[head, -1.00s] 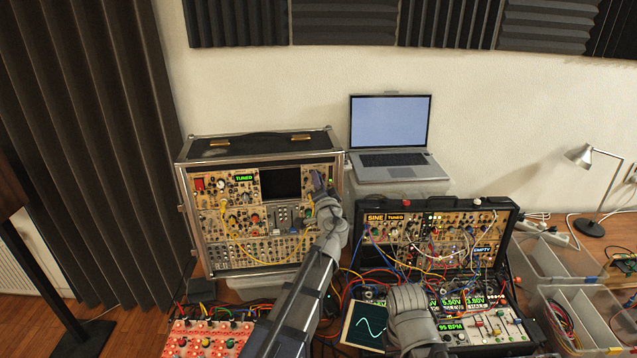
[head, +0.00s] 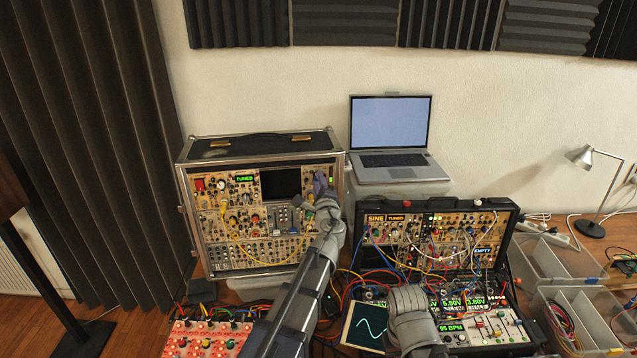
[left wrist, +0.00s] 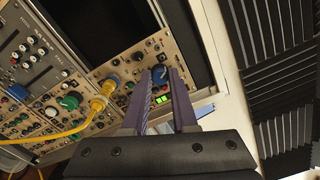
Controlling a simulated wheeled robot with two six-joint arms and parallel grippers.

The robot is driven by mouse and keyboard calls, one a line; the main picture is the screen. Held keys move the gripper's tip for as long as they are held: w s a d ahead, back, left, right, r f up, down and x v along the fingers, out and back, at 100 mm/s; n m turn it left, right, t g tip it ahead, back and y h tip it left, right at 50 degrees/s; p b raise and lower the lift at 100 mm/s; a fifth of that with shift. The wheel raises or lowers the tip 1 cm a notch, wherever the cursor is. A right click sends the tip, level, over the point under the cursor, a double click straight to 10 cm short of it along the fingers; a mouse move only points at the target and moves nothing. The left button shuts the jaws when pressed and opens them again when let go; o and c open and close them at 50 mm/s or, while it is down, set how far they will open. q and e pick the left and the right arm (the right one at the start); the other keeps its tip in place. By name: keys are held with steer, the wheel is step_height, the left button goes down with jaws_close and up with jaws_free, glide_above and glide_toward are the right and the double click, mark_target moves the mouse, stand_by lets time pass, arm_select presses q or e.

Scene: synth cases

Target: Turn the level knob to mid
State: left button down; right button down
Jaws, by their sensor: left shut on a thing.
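A blue knob (left wrist: 159,73) sits on the tan panel at the right of the left synth case (head: 209,240), beside the dark screen. My left gripper (head: 320,184) reaches up to this spot. In the left wrist view its purple fingers (left wrist: 160,78) are shut on the blue knob, one on each side. Green lit bars (left wrist: 161,99) show on the panel just below the knob, partly between the fingers. The knob's pointer and label cannot be read. My right arm shows at the bottom of the head view, but its gripper does not.
A yellow cable plug (left wrist: 98,104) and a green knob (left wrist: 68,102) are close to the left fingers. A laptop (head: 390,135) stands to the right. The open right case (head: 513,240) is full of patch cables. A lamp (head: 580,157) stands at far right.

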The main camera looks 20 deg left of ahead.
arm_select(q)
steer(key=m, duration=0.5)
steer(key=shift+m, duration=0.3)
steer(key=shift+s, duration=0.1)
stand_by(0.4)
steer(key=c, duration=0.7)
jaws_free()
steer(key=v, duration=0.7)
steer(key=shift+s, duration=0.35)
steer(key=shift+d, duration=0.1)
